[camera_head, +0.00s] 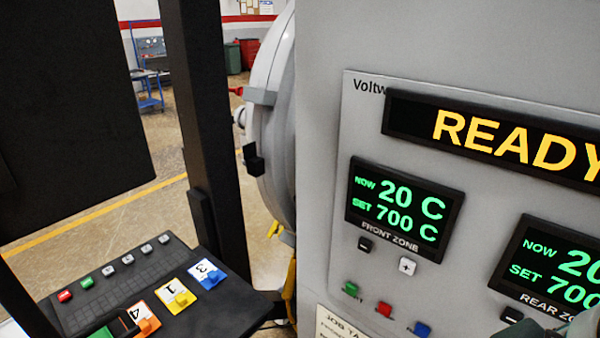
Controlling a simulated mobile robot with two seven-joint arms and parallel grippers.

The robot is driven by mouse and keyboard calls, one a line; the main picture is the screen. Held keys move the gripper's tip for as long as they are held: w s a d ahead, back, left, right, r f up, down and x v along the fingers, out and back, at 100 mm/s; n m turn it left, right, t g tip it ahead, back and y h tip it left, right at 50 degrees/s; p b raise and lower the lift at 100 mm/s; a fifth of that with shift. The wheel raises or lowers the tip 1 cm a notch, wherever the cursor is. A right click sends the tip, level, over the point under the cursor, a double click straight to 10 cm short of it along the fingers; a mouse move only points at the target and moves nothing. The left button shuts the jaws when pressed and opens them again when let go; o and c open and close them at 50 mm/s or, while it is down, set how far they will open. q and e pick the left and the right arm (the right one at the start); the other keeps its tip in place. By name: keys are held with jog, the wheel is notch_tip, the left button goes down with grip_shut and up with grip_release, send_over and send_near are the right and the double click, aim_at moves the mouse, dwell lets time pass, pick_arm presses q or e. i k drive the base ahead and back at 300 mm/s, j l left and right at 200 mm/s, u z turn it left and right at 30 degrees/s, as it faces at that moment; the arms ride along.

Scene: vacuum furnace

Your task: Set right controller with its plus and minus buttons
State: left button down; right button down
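The right controller (558,265) carries the label REAR ZONE and is cut off by the right edge. Its green text reads NOW 20-something and SET 700, with the ends cut off. The left controller (405,209), FRONT ZONE, reads NOW 20 C, SET 700 C, with a minus button (364,244) and a plus button (407,266) below. My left gripper is not in view.
A READY display (500,138) is above the controllers. Green (351,288), red (384,309) and blue (420,329) buttons sit below. At lower left a dark console (120,285) holds numbered coloured tags and small buttons. A dark post (208,130) stands left of the furnace door (268,120).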

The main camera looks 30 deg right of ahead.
aim_at(509, 315)
jog(key=j+z, duration=0.7)
jog(key=z, duration=0.15)
jog(key=k+j+z, duration=0.15)
jog(key=j+z, duration=0.15)
jog(key=z, duration=0.15)
jog(key=k+j+z, duration=0.15)
jog(key=j+z, duration=0.15)
jog(key=z, duration=0.15)
jog(key=l+u, duration=0.5)
jog(key=l, duration=0.55)
